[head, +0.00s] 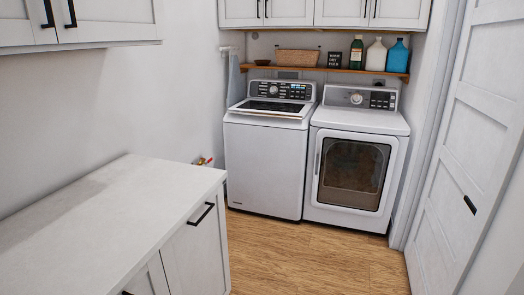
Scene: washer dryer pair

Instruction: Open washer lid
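The washer (264,163) is the white top-loading machine at the back, left of the dryer. Its lid (270,109) has a dark glass panel and lies shut, sloping down from the control panel (281,89) to the front edge. Neither of my grippers shows in the head view. The washer stands some way off across the floor.
A white dryer (353,170) with a dark door window stands right of the washer. A white counter (115,195) fills the near left. A shelf (330,70) with bottles and a basket hangs above. A white door (468,150) is at right. The wooden floor (315,262) between is clear.

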